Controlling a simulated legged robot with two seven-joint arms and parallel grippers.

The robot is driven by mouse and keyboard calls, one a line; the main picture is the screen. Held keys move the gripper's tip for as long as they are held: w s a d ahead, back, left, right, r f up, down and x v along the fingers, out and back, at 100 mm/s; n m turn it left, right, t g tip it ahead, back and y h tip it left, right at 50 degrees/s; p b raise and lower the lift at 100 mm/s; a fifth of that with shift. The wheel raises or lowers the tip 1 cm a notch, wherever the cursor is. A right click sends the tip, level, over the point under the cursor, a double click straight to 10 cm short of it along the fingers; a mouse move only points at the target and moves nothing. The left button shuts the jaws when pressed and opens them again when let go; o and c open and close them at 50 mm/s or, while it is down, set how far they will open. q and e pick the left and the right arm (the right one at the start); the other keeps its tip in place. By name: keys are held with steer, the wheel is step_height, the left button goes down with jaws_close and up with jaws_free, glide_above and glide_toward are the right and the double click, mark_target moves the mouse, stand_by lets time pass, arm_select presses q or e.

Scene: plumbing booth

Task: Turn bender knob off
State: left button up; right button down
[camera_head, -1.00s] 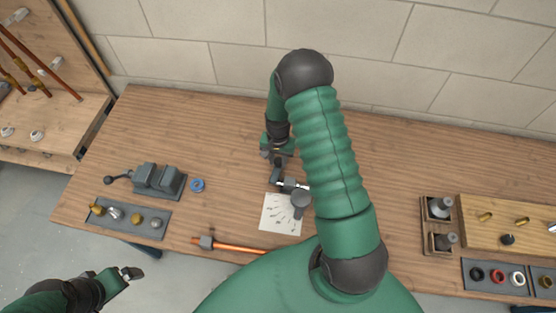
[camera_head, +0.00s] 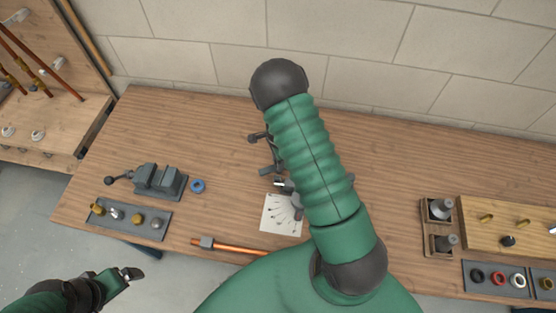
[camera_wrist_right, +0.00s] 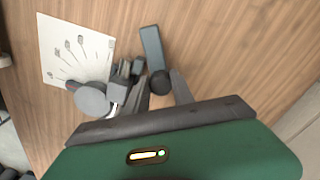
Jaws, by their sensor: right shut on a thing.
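The bender lies on the table beside a printed white sheet (camera_head: 281,214), largely hidden behind my right arm in the head view. In the right wrist view its grey disc (camera_wrist_right: 90,99), small metal blocks (camera_wrist_right: 121,84) and a blue-grey bar (camera_wrist_right: 151,46) show. A round dark knob (camera_wrist_right: 160,82) sits at the bar's near end, between the fingers of my right gripper (camera_wrist_right: 163,92). That gripper is shut on the knob. In the head view the forearm covers most of this gripper. My left gripper (camera_head: 128,275) hangs empty in front of the table, at lower left.
A grey vise (camera_head: 158,181), a blue ring (camera_head: 197,186) and a tray of fittings (camera_head: 130,221) are at left. A copper pipe (camera_head: 236,249) lies at the front edge. Wooden holders (camera_head: 428,228) and a fittings board (camera_head: 500,211) are at right. The back left tabletop is clear.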

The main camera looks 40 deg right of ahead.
steer(key=m, duration=0.2)
steer(key=m+p, duration=0.1)
steer(key=m, duration=0.3)
steer(key=shift+w+d+r+m, duration=0.15)
steer(key=shift+w+m, duration=0.1)
steer(key=shift+m, duration=0.05)
stand_by(0.4)
steer(key=c, duration=1.5)
jaws_free()
steer(key=o, duration=0.4)
step_height(320, 180, up, 16)
steer(key=shift+r+b, duration=0.25)
steer(key=shift+b, duration=0.25)
